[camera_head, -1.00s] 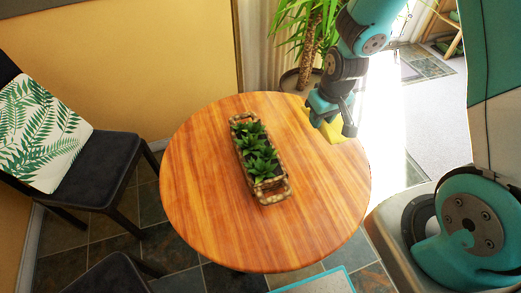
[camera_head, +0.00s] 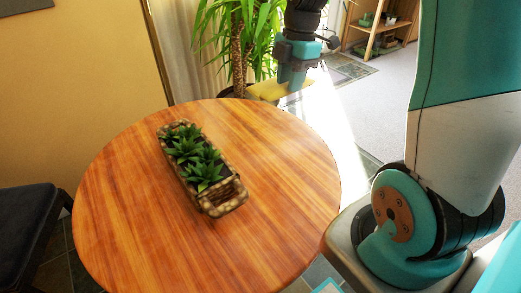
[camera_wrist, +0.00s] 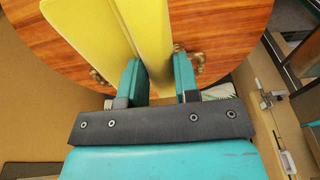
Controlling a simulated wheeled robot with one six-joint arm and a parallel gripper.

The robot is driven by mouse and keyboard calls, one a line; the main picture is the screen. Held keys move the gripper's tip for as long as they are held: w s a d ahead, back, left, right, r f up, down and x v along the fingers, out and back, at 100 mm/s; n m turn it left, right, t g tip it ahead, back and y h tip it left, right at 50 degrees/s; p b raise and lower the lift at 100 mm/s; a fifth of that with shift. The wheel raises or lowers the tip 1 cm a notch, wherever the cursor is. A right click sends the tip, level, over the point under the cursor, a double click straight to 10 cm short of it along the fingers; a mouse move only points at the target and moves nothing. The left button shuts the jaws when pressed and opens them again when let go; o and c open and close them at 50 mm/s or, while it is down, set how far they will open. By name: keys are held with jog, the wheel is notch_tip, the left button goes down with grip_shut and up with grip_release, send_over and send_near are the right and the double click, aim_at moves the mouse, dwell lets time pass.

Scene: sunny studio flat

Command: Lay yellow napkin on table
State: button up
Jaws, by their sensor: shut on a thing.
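The yellow napkin (camera_head: 274,90) is held in my gripper (camera_head: 290,86) at the far right edge of the round wooden table (camera_head: 255,200). In the wrist view the folded yellow napkin (camera_wrist: 120,28) sticks out from between the two teal fingers of my gripper (camera_wrist: 157,75), with the wooden table (camera_wrist: 215,25) behind it. The gripper is shut on the napkin. In the head view I cannot tell whether the napkin touches the tabletop or hangs just above it.
The tabletop's right and front parts are clear. A dark chair (camera_head: 28,215) stands at the left. A tall potted plant (camera_head: 240,40) stands behind the table.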

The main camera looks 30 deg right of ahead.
notch_tip(320, 180, down, 19)
jog(key=b, duration=0.3)
jog(key=shift+f, duration=0.15)
jog(key=o, duration=0.9)
